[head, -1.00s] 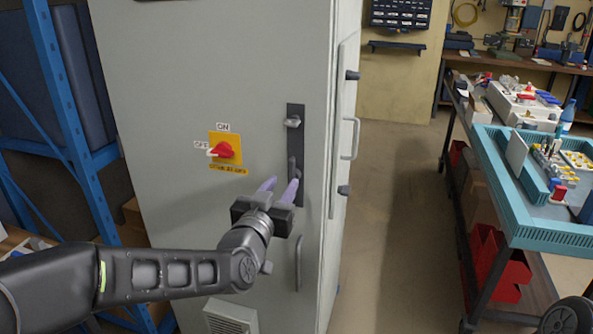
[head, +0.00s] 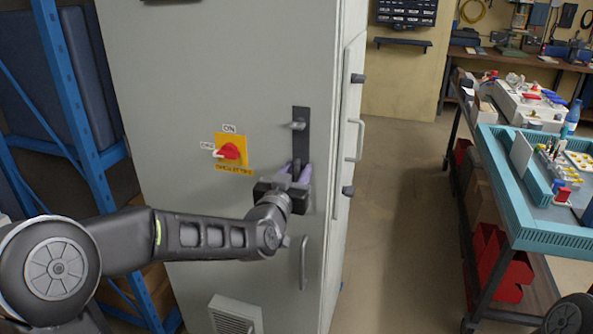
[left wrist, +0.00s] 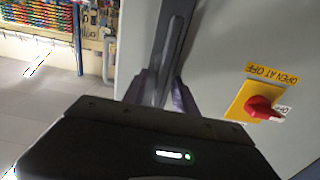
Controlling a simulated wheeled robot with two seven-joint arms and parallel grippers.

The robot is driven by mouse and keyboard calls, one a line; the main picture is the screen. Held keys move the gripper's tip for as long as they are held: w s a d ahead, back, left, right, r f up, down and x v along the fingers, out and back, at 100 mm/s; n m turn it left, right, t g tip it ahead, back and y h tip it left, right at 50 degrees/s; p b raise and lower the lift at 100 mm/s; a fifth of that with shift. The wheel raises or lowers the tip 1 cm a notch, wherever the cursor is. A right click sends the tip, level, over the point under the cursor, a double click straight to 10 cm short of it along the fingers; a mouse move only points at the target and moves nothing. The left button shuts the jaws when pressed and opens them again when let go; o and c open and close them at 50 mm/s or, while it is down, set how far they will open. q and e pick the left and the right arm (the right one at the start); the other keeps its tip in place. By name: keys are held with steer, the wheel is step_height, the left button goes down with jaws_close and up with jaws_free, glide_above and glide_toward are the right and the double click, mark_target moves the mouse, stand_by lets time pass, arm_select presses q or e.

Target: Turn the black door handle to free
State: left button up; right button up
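The black door handle (head: 297,165) sits on a dark upright plate (head: 302,125) on the grey cabinet's front. It also shows in the left wrist view as a long dark lever (left wrist: 172,45), pointing down along its plate. My left gripper (head: 297,173) is at the handle's lower part, with one purple-grey finger on each side. In the left wrist view the fingers (left wrist: 164,92) straddle the lever and look open; whether they touch it is unclear. My right gripper is not in view.
A red rotary switch (head: 229,152) on a yellow plate is left of the handle. A fixed grey pull handle (head: 304,262) is below. A teal-topped trolley (head: 545,238) stands at right; the floor between is clear.

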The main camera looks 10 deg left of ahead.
arm_select(q)
steer(key=shift+c, duration=0.3)
jaws_close()
stand_by(0.3)
steer(key=shift+a+f+n+b, duration=0.15)
steer(key=shift+n+b, duration=0.25)
steer(key=shift+b, duration=0.45)
steer(key=shift+a+f+n+b, duration=0.45)
steer(key=shift+n+b, duration=2.4)
steer(key=shift+b, duration=0.5)
steer(key=shift+a+f+n+b, duration=0.4)
steer(key=shift+n+b, duration=2.5)
steer(key=shift+b, duration=0.5)
steer(key=shift+a+f+n+b, duration=0.45)
steer(key=shift+n+b, duration=2.4)
steer(key=shift+b, duration=0.5)
